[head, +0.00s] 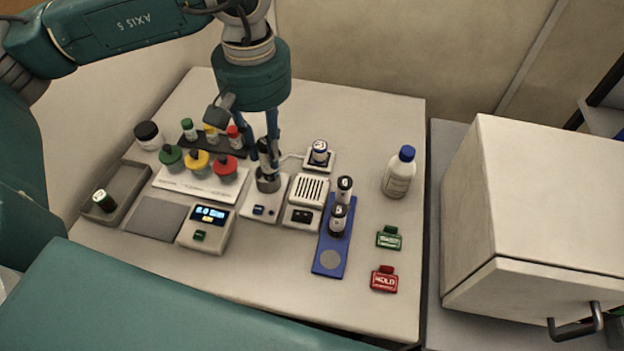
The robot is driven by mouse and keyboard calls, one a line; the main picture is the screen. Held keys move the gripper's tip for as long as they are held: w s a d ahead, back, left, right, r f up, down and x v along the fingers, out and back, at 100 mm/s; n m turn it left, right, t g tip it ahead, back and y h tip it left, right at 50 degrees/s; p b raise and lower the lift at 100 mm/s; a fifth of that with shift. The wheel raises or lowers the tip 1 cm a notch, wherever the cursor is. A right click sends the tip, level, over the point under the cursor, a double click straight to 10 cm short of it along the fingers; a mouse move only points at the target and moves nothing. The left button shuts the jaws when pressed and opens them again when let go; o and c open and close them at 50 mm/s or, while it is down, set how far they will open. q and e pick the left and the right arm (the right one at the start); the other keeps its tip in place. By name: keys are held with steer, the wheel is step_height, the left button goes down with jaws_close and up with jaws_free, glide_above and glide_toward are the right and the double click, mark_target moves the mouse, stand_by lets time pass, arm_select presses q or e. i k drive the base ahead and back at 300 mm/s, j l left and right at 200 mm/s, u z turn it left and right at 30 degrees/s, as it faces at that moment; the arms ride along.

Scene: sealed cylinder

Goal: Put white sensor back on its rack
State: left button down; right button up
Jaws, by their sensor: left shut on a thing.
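My left gripper (266,150) points down over the middle of the table, fingers shut on a small cylinder, apparently the white sensor (267,168). The fingers hide much of it. Its lower end is at the mouth of a grey metal cup (268,184) on a white device; I cannot tell whether it sits inside. The blue rack (322,242) stands to the right and nearer. Two black-and-white cylinders (338,217) stand on its far and middle places; its near place shows a bare grey disc (331,260). My right gripper is not in view.
Another cylinder (319,152) stands on a white pad behind the rack. A vented white box (309,190) lies between cup and rack. A white bottle (399,173), green sign (389,237) and red sign (384,279) are right. Coloured-capped containers (197,162) and a scale (206,229) are left.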

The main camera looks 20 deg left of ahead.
mark_target(330, 259)
steer(key=k+z, duration=0.1)
steer(key=k, duration=0.5)
steer(key=j+z, duration=0.1)
steer(key=z, duration=0.4)
steer(key=j+z, duration=0.15)
steer(key=z, duration=0.35)
steer(key=j+z, duration=0.1)
steer(key=z, duration=0.4)
steer(key=k+j, duration=0.2)
steer(key=j, duration=0.15)
steer(key=k+j, duration=0.15)
steer(key=j, duration=0.25)
steer(key=k+j, duration=0.2)
steer(key=j, duration=0.15)
